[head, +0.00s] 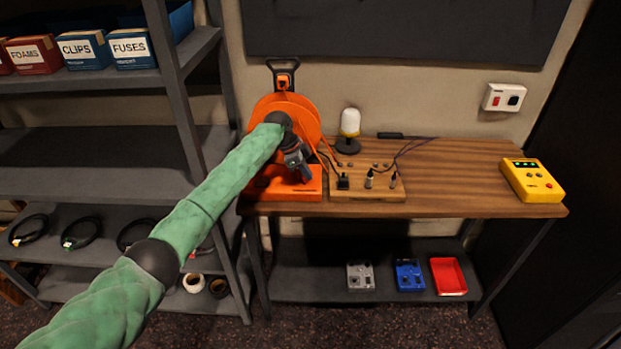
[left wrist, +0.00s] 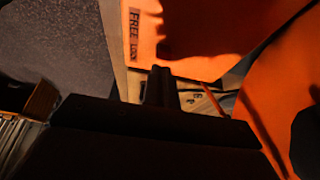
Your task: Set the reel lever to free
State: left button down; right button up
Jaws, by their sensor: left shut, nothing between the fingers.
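The orange cable reel (head: 283,110) stands at the left end of the wooden desk, on an orange base (head: 268,190). My left gripper (head: 305,174) is shut and empty, in front of the reel and just above its base. The orange reel side (left wrist: 275,100) is close on the right there. I cannot make out the lever; my gripper may hide it. My right gripper is not in view.
A wooden board with plugs (head: 370,186) lies right of the base, with cables running to it. A white-topped lamp (head: 349,125) stands behind it. A yellow box (head: 533,180) is at the desk's right end. Grey shelves (head: 90,160) stand at left. The desk's right middle is clear.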

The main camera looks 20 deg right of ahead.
pick_arm(q)
jog(key=shift+r, duration=0.35)
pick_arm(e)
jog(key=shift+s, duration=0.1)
pick_arm(q)
jog(key=shift+r+p, duration=0.5)
jog(key=shift+r, duration=0.05)
jog(key=shift+s, duration=0.1)
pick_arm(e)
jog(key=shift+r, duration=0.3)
